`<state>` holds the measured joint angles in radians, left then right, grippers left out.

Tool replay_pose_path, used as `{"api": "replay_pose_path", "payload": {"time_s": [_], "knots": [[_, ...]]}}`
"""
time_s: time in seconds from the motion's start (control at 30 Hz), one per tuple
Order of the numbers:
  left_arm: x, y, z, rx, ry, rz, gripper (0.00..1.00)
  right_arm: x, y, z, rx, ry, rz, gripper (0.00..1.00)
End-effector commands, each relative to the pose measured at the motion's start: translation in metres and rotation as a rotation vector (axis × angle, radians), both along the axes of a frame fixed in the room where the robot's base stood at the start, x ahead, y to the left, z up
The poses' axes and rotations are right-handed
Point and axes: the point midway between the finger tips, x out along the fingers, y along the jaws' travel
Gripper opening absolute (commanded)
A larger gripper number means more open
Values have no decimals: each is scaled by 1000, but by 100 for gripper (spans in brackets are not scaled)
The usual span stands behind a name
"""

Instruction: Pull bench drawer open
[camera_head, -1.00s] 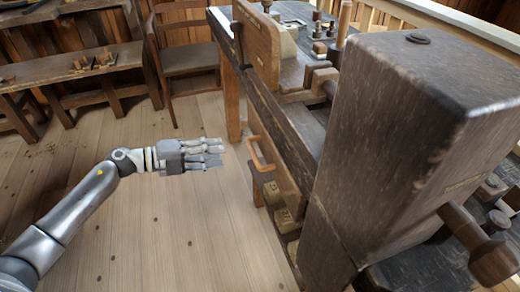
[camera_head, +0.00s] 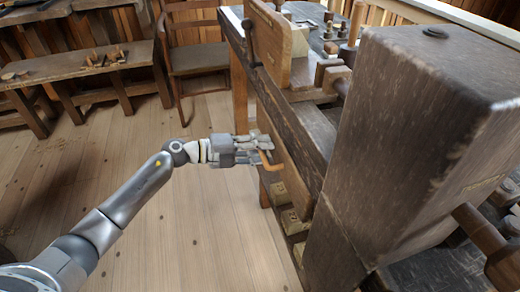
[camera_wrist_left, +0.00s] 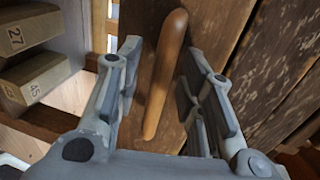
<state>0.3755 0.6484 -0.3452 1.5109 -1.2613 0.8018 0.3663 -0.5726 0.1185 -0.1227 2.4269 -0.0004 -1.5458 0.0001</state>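The bench drawer (camera_head: 291,165) is a wooden front on the side of the dark workbench, below its top edge, and it looks closed. Its orange-brown handle (camera_head: 270,162) sticks out toward my left gripper (camera_head: 262,150). In the left wrist view the handle (camera_wrist_left: 166,75) stands between the two fingers of my left gripper (camera_wrist_left: 160,85), with a gap on each side. The fingers are open around the handle and not closed on it. The drawer's wooden front (camera_wrist_left: 215,40) fills the background there. My right gripper is not in view.
Numbered wooden blocks (camera_wrist_left: 35,75) sit beside the drawer in the left wrist view. A large dark wooden block (camera_head: 410,150) stands at the right. A chair (camera_head: 195,55) and a low bench (camera_head: 80,68) are at the back. The floor left of the workbench is clear.

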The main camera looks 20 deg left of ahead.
Motion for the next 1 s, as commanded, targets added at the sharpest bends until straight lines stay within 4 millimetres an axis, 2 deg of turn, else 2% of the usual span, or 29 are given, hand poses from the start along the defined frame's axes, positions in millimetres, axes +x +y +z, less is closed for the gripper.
{"api": "replay_pose_path", "payload": {"time_s": [0.17,0.43,0.77,0.87,1.0], "knots": [[0,0,0,0,0,0,34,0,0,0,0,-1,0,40],[0,0,0,0,0,0,0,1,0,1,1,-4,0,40],[-1,2,0,0,1,1,0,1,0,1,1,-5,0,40],[-4,7,-1,2,4,1,0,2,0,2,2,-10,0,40],[-17,25,-1,4,5,2,0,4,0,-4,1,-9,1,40]]}}
